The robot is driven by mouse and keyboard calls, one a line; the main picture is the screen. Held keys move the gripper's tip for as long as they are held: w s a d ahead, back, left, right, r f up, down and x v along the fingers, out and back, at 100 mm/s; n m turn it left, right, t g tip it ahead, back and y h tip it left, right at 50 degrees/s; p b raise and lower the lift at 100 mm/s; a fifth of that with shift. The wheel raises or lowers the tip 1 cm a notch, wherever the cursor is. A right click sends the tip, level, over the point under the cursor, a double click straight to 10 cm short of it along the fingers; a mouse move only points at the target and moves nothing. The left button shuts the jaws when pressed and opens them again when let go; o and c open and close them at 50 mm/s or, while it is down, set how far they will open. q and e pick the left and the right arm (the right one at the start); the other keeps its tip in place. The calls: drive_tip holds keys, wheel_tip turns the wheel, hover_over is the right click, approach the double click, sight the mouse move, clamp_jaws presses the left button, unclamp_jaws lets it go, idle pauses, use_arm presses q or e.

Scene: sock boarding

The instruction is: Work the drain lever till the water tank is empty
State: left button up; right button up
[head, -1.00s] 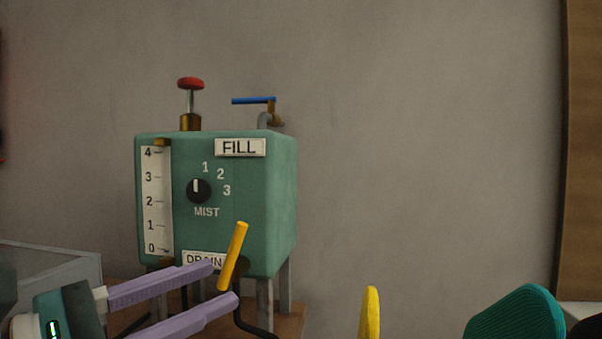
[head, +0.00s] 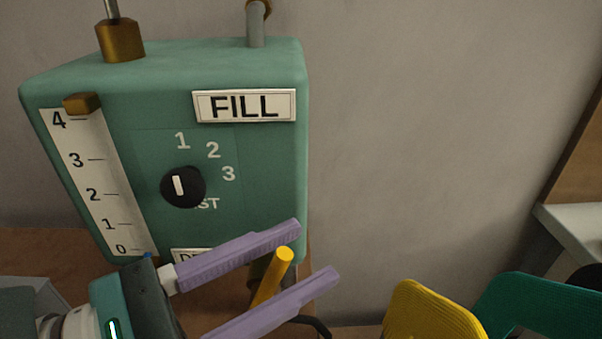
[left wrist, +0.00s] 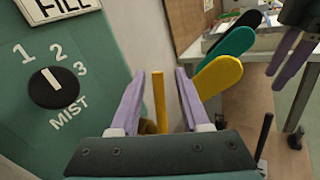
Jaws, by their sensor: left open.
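The green water tank (head: 265,155) fills the left of the head view, with a white gauge strip (head: 92,175) marked 0 to 4. A water level cannot be made out. The yellow drain lever (head: 281,262) sticks out low on the tank's front, tilted, beside the partly hidden DRAIN label (head: 190,255). My left gripper (head: 318,250) is open with the lever between its two purple fingers. The left wrist view also shows the lever (left wrist: 159,100) between the fingers, apparently with gaps both sides. My right gripper (left wrist: 281,98) hangs open and empty at that view's upper right.
The tank bears a black MIST knob (head: 183,187) and a FILL label (head: 244,106). Yellow (head: 430,312) and green (head: 535,305) flat rounded boards stand to the right. A pale table (head: 575,230) is at the right edge. Bare wall lies between.

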use_arm(q)
drive_tip(key=shift+x, duration=1.35)
drive_tip(key=shift+w, duration=0.1)
clamp_jaws()
idle(0.3)
